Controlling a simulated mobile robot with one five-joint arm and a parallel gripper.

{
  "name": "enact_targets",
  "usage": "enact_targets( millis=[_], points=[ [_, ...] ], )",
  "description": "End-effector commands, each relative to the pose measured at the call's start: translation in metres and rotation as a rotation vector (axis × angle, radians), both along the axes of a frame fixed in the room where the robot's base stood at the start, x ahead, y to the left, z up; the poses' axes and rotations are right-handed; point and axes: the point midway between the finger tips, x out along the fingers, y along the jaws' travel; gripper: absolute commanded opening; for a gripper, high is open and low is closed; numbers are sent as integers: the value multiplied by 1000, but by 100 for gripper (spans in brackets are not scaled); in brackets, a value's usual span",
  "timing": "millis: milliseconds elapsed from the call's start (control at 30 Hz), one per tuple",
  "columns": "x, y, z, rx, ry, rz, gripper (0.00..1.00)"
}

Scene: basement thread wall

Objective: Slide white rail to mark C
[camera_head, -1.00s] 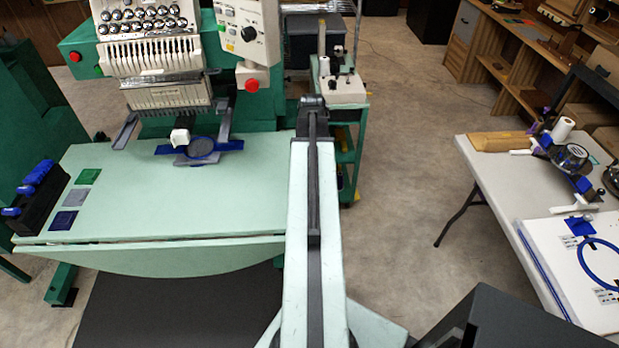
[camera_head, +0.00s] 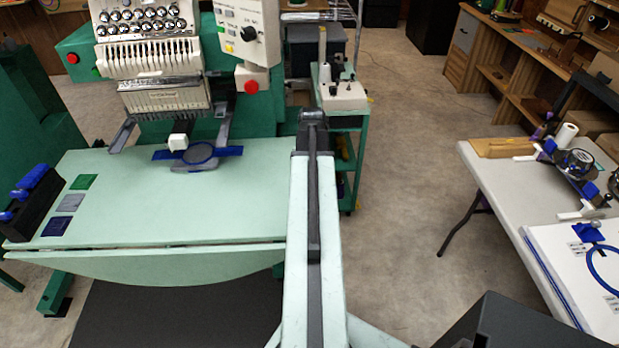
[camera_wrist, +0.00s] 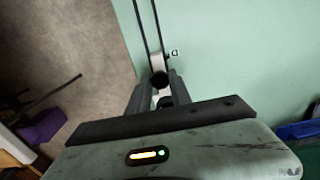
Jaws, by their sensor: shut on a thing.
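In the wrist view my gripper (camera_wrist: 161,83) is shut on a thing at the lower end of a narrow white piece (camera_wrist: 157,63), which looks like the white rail. A dark round part sits between the fingers and hides some of the hold. Two thin dark lines run up from the white piece over a pale green surface. A small dark-edged mark (camera_wrist: 175,52) lies just right of the white piece, apart from it; its letter is too small to read. The gripper does not show in the head view.
In the head view an embroidery machine (camera_head: 160,97) stands over a pale green table (camera_head: 130,225) at left. A white table (camera_head: 480,190) with a hoop board and tools is at right. Open floor (camera_head: 405,190) lies between them. A green cart (camera_head: 347,165) stands behind.

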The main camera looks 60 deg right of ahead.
Motion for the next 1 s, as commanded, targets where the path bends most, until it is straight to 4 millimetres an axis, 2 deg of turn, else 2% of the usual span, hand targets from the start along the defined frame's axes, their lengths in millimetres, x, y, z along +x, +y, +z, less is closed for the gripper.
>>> enact_targets(
  millis=[1000],
  points=[
    [18,-33,0,-6,7,-4,0]
  ],
)
